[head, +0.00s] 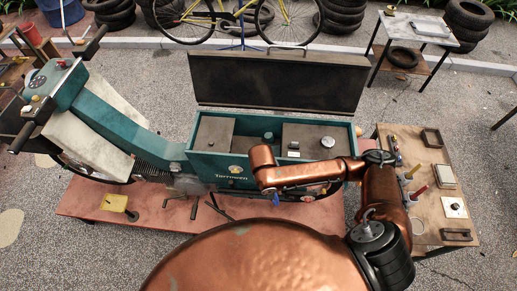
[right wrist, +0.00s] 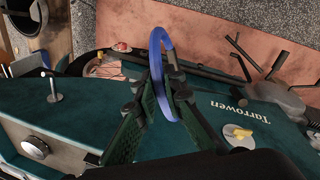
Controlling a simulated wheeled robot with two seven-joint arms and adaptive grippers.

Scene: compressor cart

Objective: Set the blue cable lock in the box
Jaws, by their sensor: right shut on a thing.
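The blue cable lock (right wrist: 160,62) is a closed blue loop in the right wrist view. My right gripper (right wrist: 168,88) is shut on it, and the loop sticks out past the fingertips. In the head view a small blue part of the lock (head: 276,199) shows below my copper forearm, over the front side of the box; the gripper is mostly hidden there. The box (head: 206,169) is teal, marked "Tarrowen", with its dark lid (head: 278,82) raised at the back. Its inside has a teal middle gap between two brown-grey covered sections. My left gripper is not in view.
A reddish platform (head: 85,199) lies below, with a yellow block (head: 115,202) and dark rods. A wooden side table (head: 428,150) with tools stands at the right.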

